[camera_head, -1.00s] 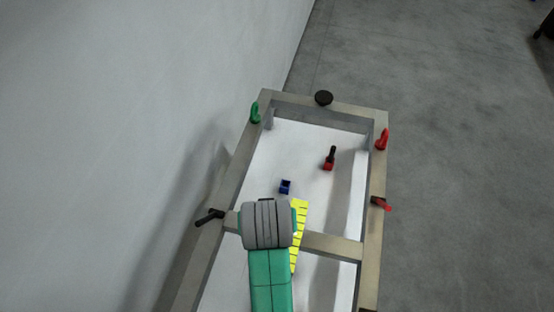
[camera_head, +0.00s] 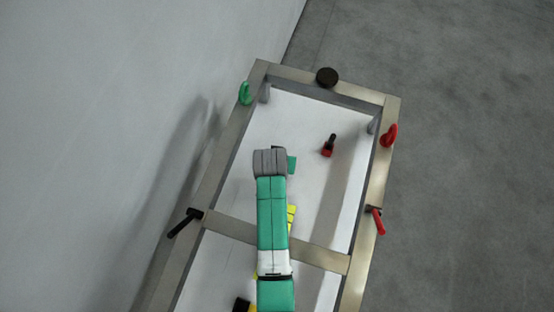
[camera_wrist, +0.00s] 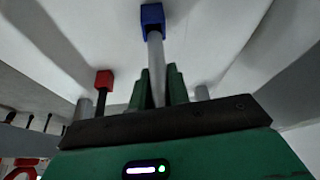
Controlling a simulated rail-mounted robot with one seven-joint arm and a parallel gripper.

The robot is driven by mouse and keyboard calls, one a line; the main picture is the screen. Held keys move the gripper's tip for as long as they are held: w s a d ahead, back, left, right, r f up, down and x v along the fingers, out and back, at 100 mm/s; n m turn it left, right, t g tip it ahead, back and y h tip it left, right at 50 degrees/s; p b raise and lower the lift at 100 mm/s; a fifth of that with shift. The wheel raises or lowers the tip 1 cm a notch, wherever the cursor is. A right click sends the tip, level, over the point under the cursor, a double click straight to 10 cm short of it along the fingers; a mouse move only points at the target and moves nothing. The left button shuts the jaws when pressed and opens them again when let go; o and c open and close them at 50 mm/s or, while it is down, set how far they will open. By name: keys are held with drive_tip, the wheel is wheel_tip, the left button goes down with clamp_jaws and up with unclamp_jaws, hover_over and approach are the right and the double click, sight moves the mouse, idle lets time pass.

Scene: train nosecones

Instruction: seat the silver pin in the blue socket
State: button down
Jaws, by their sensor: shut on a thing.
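My gripper (camera_wrist: 162,88) is shut on the silver pin (camera_wrist: 156,65) in the wrist view, its green fingers on either side of the shaft. The blue socket (camera_wrist: 152,16) is at the top of that view. The pin's far end lines up with the socket and meets its near edge in the picture; I cannot tell whether it is inside. In the head view, my grey wrist and green gripper (camera_head: 291,165) are over the white panel, and the blue socket and silver pin are hidden.
A red socket (camera_wrist: 104,78) with a black pin stands to one side; it also shows in the head view (camera_head: 327,152). A metal frame (camera_head: 230,227) with a crossbar surrounds the white panel (camera_head: 290,115). Red handles (camera_head: 389,135) and a green handle (camera_head: 245,93) sit on its rails.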

drive_tip(key=shift+w+f+b, duration=0.1)
drive_tip(key=shift+f+b, duration=0.25)
drive_tip(key=shift+f, duration=2.2)
drive_tip(key=shift+f, duration=0.1)
drive_tip(key=c, duration=1.3)
unclamp_jaws()
drive_tip(key=shift+r, duration=0.25)
drive_tip(key=p+v, duration=0.2)
drive_tip(key=v, duration=0.9)
drive_tip(key=shift+r, duration=0.3)
drive_tip(key=shift+r, duration=0.1)
